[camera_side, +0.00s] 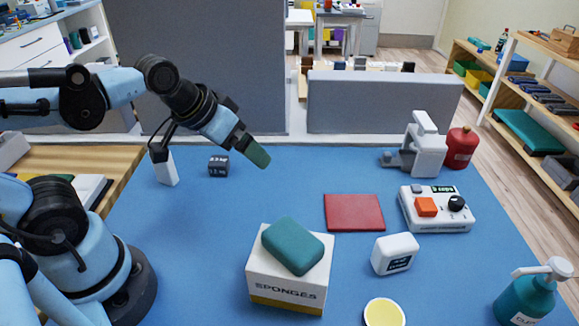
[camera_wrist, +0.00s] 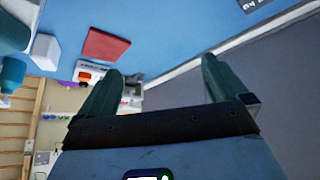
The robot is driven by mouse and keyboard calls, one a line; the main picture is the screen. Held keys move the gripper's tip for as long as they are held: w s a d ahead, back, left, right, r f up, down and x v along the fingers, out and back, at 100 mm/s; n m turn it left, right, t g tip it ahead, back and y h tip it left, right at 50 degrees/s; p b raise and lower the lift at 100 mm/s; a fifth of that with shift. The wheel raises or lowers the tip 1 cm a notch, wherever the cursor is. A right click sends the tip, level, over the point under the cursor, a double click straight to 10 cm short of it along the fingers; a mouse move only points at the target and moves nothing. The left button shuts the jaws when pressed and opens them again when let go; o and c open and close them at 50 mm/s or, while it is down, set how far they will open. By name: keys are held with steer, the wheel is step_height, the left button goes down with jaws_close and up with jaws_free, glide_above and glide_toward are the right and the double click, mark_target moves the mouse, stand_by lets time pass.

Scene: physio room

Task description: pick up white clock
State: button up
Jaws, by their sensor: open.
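A small white rounded block (camera_side: 395,253) with a dark label or display on its front stands on the blue table, right of centre; it is the likeliest white clock, but its face is too small to read. It also shows in the wrist view (camera_wrist: 45,47), at the upper left. My gripper (camera_side: 258,155) is well away from it, raised above the back middle of the table. In the wrist view my gripper (camera_wrist: 158,85) has its two green fingers spread wide, with nothing between them.
A sponge box (camera_side: 287,282) with a teal sponge (camera_side: 293,246) on top stands left of the block. A red pad (camera_side: 354,212), a white device with an orange button (camera_side: 437,210), a yellow-topped round item (camera_side: 384,313) and a teal pump bottle (camera_side: 526,299) surround it.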

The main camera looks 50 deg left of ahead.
steer(key=w+d+n+g+h, duration=0.6)
steer(key=w+d+n+h, duration=0.1)
steer(key=w+d, duration=0.55)
steer(key=n+g+h, duration=0.4)
steer(key=g, duration=0.3)
glide_toward(401, 258)
steer(key=shift+w+a+r, duration=0.2)
steer(key=shift+w+a, duration=0.65)
steer(key=shift+a, duration=0.2)
steer(key=shift+s+d+f+g, duration=0.15)
steer(key=shift+f+g, duration=0.25)
steer(key=shift+g, duration=0.1)
steer(key=x, duration=0.6)
steer(key=shift+s+d, duration=0.1)
steer(key=shift+d, duration=0.1)
steer(key=shift+d+r+x, duration=0.1)
steer(key=shift+r+x, duration=0.05)
steer(key=shift+x, duration=1.2)
steer(key=shift+d+r+x, duration=0.1)
steer(key=shift+r+x, duration=0.05)
steer(key=shift+x, duration=1.25)
steer(key=c, duration=1)
steer(key=shift+r, duration=0.1)
